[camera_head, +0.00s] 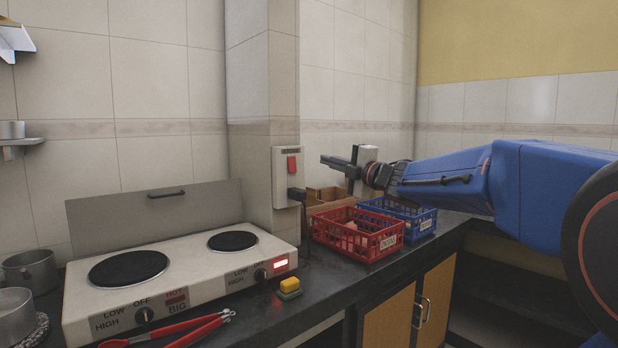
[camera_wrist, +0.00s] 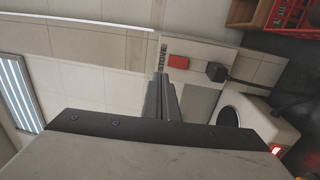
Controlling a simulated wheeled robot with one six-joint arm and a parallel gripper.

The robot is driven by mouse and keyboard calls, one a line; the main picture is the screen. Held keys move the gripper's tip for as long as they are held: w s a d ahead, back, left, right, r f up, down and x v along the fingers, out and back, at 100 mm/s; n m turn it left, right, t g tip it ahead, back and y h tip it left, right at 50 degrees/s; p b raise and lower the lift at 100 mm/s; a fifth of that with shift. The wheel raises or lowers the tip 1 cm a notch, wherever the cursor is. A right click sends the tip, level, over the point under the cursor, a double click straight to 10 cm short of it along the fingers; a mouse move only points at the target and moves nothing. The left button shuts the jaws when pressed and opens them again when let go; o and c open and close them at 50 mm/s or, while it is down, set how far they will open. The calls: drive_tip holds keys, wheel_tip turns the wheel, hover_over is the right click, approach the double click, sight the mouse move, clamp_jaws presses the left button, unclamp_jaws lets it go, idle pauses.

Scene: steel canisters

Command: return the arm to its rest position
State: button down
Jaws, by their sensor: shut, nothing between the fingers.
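My blue arm (camera_head: 440,183) reaches in from the right in the head view, above the counter. My gripper (camera_head: 334,163) is at its left end, shut and empty, in the air above the baskets and pointing left toward the wall. In the wrist view my gripper's fingers (camera_wrist: 162,98) are together, with nothing between them. Beyond them is the wall switch box (camera_wrist: 192,60) with its red switch, turned sideways in that view.
A red basket (camera_head: 372,255) and a blue basket (camera_head: 428,214) stand on the counter (camera_head: 345,293) below my gripper. A two-plate stove (camera_head: 190,283) is at left, its red lamp lit. Pots (camera_head: 30,268), red tongs (camera_head: 200,330) and a yellow-green sponge (camera_head: 289,288) are nearby.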

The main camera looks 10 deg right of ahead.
drive_tip(key=s+d+f+m+g+h, duration=0.2)
drive_tip(key=s+d+f+m+h, duration=0.2)
drive_tip(key=s+f+m+h, duration=0.35)
drive_tip(key=s+d+f+m+g+h, duration=0.2)
drive_tip(key=s+d+f+m+h, duration=0.2)
drive_tip(key=s+f+m, duration=0.5)
drive_tip(key=s+a+f+m+g+y, duration=0.1)
drive_tip(key=s+a+f+m+g, duration=0.1)
drive_tip(key=s+f, duration=0.5)
drive_tip(key=s+a+f+m+g+y, duration=0.1)
drive_tip(key=s+a+f+m+g, duration=0.1)
drive_tip(key=s+f, duration=0.5)
drive_tip(key=s+a+f+m+g+y, duration=0.1)
drive_tip(key=s+f+g, duration=0.3)
drive_tip(key=s, duration=0.9)
wheel_tip(320, 180, down, 4)
drive_tip(key=shift+a+r+m+g, duration=0.2)
drive_tip(key=shift+a+m+g, duration=0.1)
drive_tip(key=shift+a+m, duration=0.6)
drive_tip(key=shift+s, duration=0.1)
